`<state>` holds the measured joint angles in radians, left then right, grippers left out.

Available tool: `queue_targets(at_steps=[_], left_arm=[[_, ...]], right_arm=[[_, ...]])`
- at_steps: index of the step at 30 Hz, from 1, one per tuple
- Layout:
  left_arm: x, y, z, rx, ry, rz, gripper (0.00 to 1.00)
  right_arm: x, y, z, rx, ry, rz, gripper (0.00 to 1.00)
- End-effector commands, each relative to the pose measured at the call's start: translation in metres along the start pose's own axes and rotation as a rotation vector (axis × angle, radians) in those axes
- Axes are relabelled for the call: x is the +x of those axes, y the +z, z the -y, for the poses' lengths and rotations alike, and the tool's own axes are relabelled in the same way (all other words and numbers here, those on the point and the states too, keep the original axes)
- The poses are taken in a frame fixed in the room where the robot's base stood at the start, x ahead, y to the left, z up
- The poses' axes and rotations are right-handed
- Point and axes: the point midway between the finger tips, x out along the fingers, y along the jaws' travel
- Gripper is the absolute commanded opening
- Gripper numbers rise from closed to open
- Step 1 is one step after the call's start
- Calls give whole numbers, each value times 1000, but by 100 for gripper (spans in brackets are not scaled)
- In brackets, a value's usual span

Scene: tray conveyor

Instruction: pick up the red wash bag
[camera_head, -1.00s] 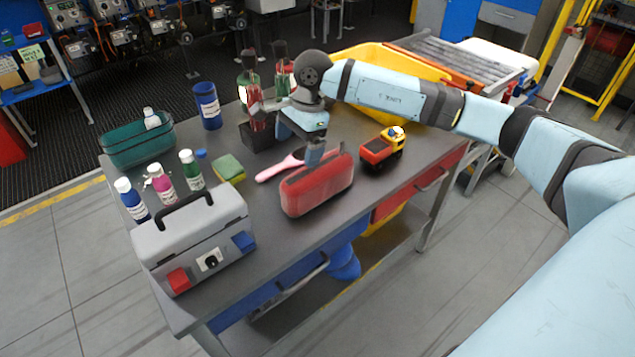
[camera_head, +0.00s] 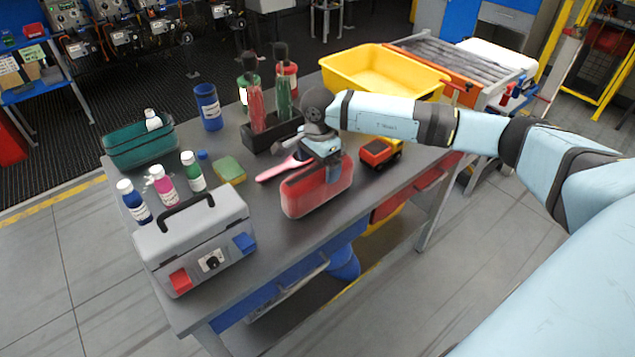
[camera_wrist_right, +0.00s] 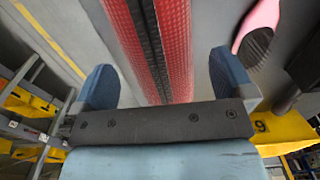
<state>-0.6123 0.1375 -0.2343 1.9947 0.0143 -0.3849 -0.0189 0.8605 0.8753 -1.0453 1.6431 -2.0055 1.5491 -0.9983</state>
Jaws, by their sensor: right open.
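The red wash bag (camera_head: 305,194) lies on the grey workbench near its front edge, with a dark zip along its top. My right gripper (camera_head: 330,170) is over the right part of the bag in the head view, one finger down in front of its near side. In the right wrist view the bag (camera_wrist_right: 150,40) runs between the two blue fingers of the open gripper (camera_wrist_right: 165,80), with gaps at both sides. Whether a finger touches the bag cannot be told. My left gripper is not in view.
A pink hairbrush (camera_head: 270,173) lies just behind the bag, and a toy truck (camera_head: 380,152) stands to its right. A grey toolbox (camera_head: 192,240) stands to the left. A black holder (camera_head: 268,138) with bottles and a yellow tray (camera_head: 345,72) are behind.

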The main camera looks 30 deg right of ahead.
Motion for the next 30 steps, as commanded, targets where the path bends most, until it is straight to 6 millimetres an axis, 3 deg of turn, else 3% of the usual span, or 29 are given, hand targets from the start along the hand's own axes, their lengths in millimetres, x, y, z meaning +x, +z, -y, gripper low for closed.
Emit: queue_targets(at_steps=[6,13,14,21,30], left_arm=[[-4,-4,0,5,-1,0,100],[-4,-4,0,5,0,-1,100],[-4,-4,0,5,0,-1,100],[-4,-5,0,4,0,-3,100],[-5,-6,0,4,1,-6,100]], right_arm=[[32,4,-1,0,2,0,100],[36,4,-1,-1,0,1,100],[36,4,-1,-1,0,1,98],[36,4,-1,-1,0,1,44],[33,4,0,0,-2,1,44]])
